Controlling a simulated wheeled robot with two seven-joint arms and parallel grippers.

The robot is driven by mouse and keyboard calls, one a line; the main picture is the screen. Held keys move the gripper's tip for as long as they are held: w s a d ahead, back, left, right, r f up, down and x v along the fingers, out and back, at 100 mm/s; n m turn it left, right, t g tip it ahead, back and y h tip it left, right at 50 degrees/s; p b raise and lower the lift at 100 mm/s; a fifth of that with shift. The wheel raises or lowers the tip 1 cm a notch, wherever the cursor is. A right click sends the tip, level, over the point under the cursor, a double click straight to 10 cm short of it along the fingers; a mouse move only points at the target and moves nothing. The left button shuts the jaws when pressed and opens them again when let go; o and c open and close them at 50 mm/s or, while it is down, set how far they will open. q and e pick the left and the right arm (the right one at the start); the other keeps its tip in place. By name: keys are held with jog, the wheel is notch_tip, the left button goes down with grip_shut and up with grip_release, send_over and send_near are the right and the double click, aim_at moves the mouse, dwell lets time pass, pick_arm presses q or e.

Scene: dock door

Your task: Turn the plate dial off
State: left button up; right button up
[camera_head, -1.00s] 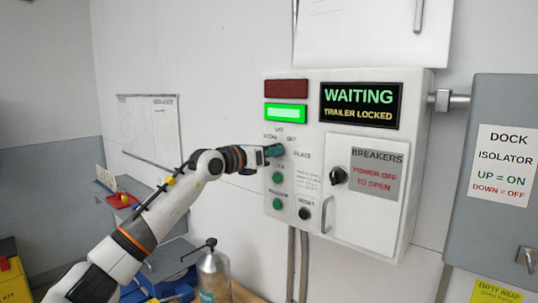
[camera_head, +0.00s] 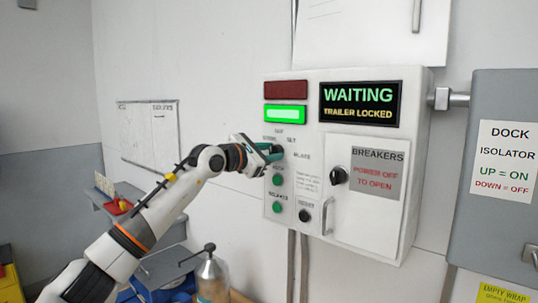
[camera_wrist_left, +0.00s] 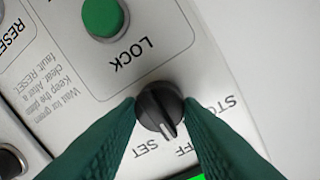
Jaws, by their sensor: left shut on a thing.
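The plate dial is a black round knob with a white pointer line, on the grey control box. It shows in the left wrist view (camera_wrist_left: 160,108) between my green fingertips. My left gripper (camera_head: 276,153) is shut on it, one finger on each side; in the head view the gripper mostly hides the knob. In the wrist view, which is nearly upside down, the pointer line aims close to the partly covered OFF label, between it and SET. A STO... label is at the right. My right gripper is not in view.
The control box (camera_head: 410,160) has a lit green lamp (camera_head: 285,114), a dark red lamp (camera_head: 286,89) and a WAITING, TRAILER LOCKED screen (camera_head: 360,105). Below the dial are green buttons (camera_head: 277,180) and a black RESET button (camera_head: 305,215). The breaker door has a black knob (camera_head: 338,175).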

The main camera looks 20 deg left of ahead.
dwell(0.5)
pick_arm(q)
jog(key=o, duration=1)
jog(key=shift+s+a+f+b, duration=0.1)
jog(key=shift+s+a+b, duration=0.15)
jog(key=shift+s+b, duration=0.2)
jog(key=shift+b+v, duration=2.1)
jog(key=shift+v, duration=3.4)
